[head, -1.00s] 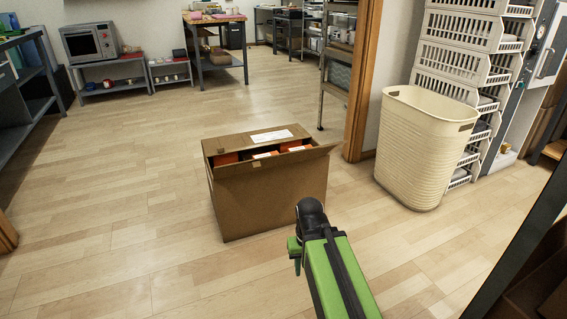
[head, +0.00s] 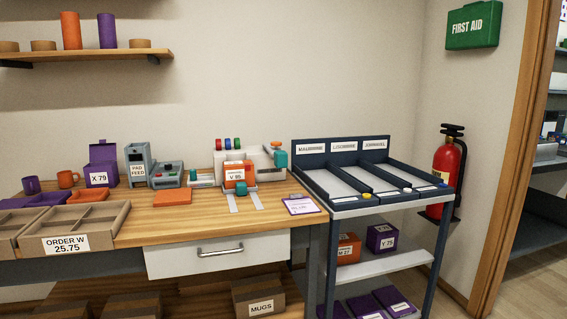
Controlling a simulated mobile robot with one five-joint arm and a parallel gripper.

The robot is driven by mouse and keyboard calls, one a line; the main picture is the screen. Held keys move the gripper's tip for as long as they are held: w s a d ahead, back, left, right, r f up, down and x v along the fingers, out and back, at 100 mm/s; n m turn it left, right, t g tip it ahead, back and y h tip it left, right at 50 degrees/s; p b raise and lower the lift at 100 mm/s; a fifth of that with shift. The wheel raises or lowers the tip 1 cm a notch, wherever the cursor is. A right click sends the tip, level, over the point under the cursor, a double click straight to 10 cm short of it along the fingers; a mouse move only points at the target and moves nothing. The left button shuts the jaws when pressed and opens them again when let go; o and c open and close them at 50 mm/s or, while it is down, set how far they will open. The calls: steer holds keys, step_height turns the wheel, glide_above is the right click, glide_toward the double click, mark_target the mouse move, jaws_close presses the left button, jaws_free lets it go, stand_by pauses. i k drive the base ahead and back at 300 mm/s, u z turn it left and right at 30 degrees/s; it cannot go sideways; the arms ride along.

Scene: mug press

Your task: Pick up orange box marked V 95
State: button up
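The orange box marked V 95 (head: 236,170) is on the wooden workbench (head: 205,226), at the front of a white press-like machine (head: 258,157) with teal knobs. Its label faces me. Two light rails and a teal knob (head: 239,188) are just in front of and below it. I cannot tell whether it rests on the bench or on part of the machine. My gripper and arm are not in view.
An orange flat piece (head: 172,198) and a clipboard (head: 301,205) lie on the bench. A purple X 79 box (head: 98,176) and an ORDER W tray (head: 70,240) are to the left. A shelved trolley (head: 385,207) stands right, near a fire extinguisher (head: 448,168).

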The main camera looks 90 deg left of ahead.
mark_target(239, 171)
steer(key=u, duration=0.1)
steer(key=k, duration=0.2)
steer(key=u, duration=2.9)
steer(key=i, duration=0.55)
steer(key=u, duration=0.4)
steer(key=k, duration=0.55)
steer(key=z, duration=0.1)
